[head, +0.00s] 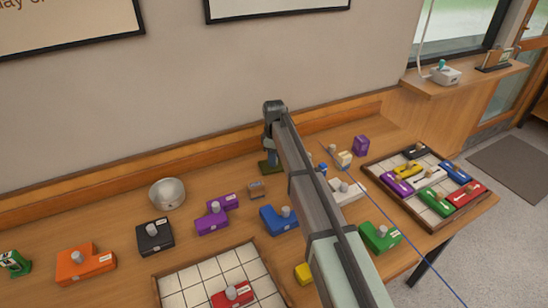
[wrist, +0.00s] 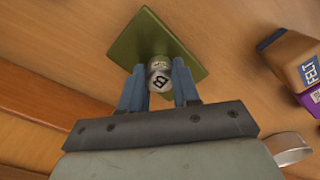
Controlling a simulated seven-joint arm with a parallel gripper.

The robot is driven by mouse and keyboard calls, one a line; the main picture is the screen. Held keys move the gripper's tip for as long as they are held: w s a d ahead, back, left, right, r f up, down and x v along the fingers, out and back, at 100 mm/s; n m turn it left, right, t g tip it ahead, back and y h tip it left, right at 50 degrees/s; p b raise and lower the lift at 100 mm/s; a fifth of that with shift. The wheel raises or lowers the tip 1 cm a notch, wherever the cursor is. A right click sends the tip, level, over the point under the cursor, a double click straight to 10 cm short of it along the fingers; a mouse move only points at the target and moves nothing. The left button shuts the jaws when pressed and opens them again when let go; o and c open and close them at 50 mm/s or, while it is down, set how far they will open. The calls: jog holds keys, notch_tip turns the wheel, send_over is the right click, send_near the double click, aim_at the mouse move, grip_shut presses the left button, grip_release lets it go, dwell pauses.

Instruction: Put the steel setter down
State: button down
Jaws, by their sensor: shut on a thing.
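The steel setter (wrist: 160,76) is a small silver cylinder with a dark letter on its end, seen in the wrist view. My gripper (wrist: 158,66) is shut on it, one blue finger on each side. An olive-green square plate (wrist: 151,30) lies beneath the setter. I cannot tell whether the setter's lower end touches the plate. In the head view, my gripper (head: 271,148) points down over the green plate (head: 267,168) near the back edge of the table. The setter is not clearly made out there.
A metal bowl (head: 167,194) and a small grey-brown box (head: 257,189) stand near. Blue (head: 279,219), purple (head: 213,223) and black (head: 154,236) knobbed blocks lie in front. A gridded tray (head: 195,281) is at the front, another tray (head: 432,219) of blocks at the right. The wooden back ledge (head: 120,197) is close behind.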

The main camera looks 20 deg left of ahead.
jog(key=c, duration=0.8)
grip_release()
notch_tip(320, 180, up, 12)
jog(key=shift+r, duration=0.1)
